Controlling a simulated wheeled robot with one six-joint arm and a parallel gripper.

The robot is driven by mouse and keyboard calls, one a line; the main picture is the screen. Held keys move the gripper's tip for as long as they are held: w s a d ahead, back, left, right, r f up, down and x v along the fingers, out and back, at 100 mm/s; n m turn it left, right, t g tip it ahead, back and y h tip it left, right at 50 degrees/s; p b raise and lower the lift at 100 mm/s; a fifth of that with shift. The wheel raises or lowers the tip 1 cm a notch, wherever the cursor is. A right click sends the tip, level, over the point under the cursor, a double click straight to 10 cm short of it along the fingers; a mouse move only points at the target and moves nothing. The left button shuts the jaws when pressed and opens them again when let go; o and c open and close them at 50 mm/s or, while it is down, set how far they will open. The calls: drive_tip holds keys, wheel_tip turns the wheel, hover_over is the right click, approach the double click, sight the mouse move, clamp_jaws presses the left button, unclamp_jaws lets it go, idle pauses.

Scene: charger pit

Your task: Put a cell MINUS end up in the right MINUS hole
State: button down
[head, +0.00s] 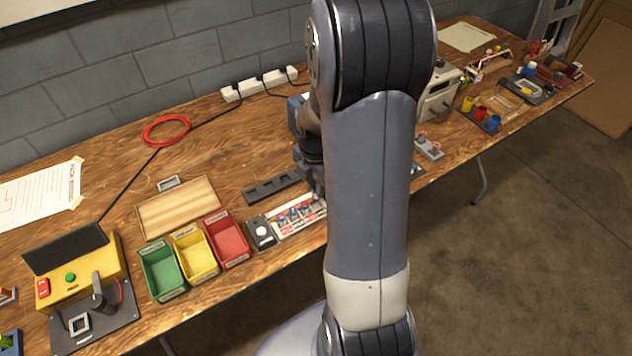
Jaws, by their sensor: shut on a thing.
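My gripper (317,186) shows only in part, dark, beside the left edge of my arm, low over the bench. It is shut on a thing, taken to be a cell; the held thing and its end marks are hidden. A pale charger panel (284,231) with red and blue marked spots lies just below and left of my gripper. Its right part is hidden behind my arm. Its holes and MINUS labels are too small to read. A dark slotted rack (257,194) lies behind the panel.
Green (163,270), yellow (196,255) and red bins (228,240) stand left of the panel. Next to it is a black box with a white round button (262,232). A wooden board (178,206) lies behind the bins. A yellow device (75,270) stands far left.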

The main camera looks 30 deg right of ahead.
drive_tip(key=shift+f+b, duration=1.5)
drive_tip(key=shift+f, duration=0.6)
drive_tip(key=shift+f, duration=0.25)
drive_tip(key=c, duration=1.2)
unclamp_jaws()
drive_tip(key=shift+r+p, duration=2.65)
drive_tip(key=shift+r, duration=0.95)
drive_tip(key=shift+f, duration=0.15)
